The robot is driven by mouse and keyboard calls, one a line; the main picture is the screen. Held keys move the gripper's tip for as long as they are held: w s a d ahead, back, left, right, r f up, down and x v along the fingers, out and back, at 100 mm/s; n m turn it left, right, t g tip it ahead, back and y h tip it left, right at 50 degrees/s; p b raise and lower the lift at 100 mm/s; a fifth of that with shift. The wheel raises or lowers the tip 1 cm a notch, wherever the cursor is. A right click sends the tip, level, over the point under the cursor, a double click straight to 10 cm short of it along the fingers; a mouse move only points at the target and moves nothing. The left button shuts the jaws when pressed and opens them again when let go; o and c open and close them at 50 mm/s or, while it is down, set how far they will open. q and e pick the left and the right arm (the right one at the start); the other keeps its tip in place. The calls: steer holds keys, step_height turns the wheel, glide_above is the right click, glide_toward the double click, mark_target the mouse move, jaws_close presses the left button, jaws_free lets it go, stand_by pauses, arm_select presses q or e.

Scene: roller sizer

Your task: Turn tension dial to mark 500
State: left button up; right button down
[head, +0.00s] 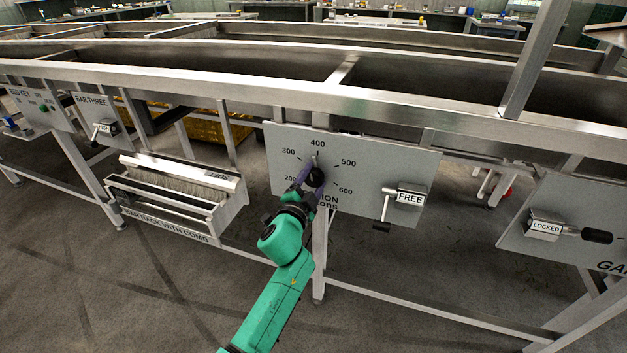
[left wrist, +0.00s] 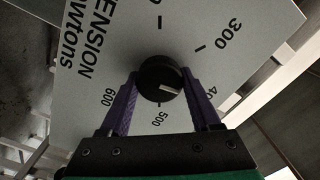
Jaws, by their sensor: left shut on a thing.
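The tension dial is a round black knob (head: 316,177) on a grey panel (head: 362,165) marked from 200 to 600. My left gripper (head: 314,186) reaches it from below with its purple fingers. In the left wrist view the knob (left wrist: 160,78) sits between the two fingertips (left wrist: 163,84), which are shut on it. The knob's pale line points right and slightly down there, roughly toward the 400 mark. The 400 label (left wrist: 209,93) is partly hidden by a finger. The 500 label (left wrist: 159,115) shows below the knob. My right gripper is not in view.
A lever labelled FREE (head: 410,195) stands right of the dial on the same panel. A LOCKED lever (head: 546,228) is farther right. A bar rack (head: 178,190) stands at the left. The metal frame runs above the panel; the floor in front is clear.

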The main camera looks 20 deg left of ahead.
arm_select(q)
steer(key=m, duration=0.3)
steer(key=shift+f, duration=0.1)
steer(key=m, duration=0.2)
steer(key=shift+m, duration=0.8)
steer(key=m, duration=0.5)
steer(key=shift+m, duration=0.3)
steer(key=shift+f+m, duration=0.1)
steer(key=shift+m, duration=0.7)
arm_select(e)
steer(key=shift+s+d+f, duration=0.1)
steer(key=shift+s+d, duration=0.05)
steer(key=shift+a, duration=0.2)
